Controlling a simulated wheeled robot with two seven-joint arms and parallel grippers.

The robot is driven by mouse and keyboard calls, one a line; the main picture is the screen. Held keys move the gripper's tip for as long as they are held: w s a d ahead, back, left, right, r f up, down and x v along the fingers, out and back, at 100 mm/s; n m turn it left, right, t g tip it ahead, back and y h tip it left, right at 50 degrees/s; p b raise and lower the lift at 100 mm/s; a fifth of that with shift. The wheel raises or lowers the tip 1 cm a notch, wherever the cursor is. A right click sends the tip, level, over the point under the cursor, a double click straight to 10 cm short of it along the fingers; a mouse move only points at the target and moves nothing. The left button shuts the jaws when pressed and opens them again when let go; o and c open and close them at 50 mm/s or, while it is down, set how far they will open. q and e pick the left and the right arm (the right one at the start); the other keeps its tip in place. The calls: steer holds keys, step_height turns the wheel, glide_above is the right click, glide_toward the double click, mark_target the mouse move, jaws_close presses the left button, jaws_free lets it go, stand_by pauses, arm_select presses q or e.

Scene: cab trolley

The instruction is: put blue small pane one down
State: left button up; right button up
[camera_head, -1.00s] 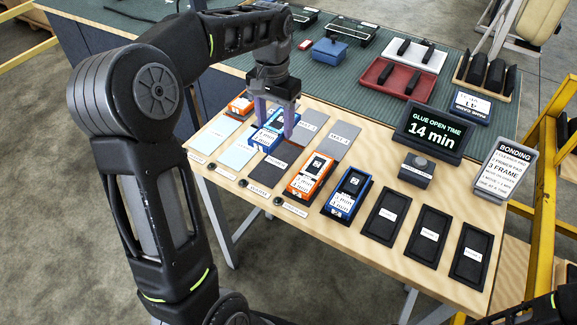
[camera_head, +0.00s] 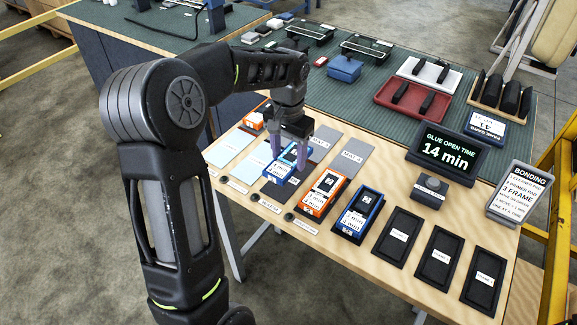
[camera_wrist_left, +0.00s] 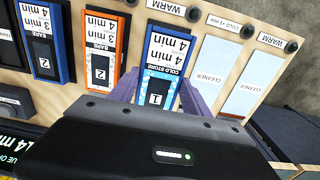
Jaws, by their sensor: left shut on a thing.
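The blue small pane one (camera_head: 284,164) has a white "4 min" label. In the left wrist view the pane (camera_wrist_left: 165,62) shows a "1" and a "COLD STORE" band. My left gripper (camera_head: 292,150) is shut on it, with purple fingers at its sides. The pane is over the dark pad (camera_head: 279,191) in the pad row, covering much of it. I cannot tell whether it touches the pad. My right gripper is not in view.
An orange pane (camera_head: 323,193) and another blue pane (camera_head: 358,212) stand to the right, then several black frame trays (camera_head: 398,236). Light cleaner pads (camera_head: 230,147) lie left. Grey pads (camera_head: 351,156) lie behind. The timer display (camera_head: 447,153) reads 14 min.

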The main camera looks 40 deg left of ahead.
mark_target(289, 159)
arm_select(q)
steer(key=shift+f, duration=2.1)
steer(key=shift+f, duration=0.2)
steer(key=o, duration=1.6)
steer(key=shift+r, duration=0.1)
step_height(289, 159, up, 12)
steer(key=shift+r, duration=0.1)
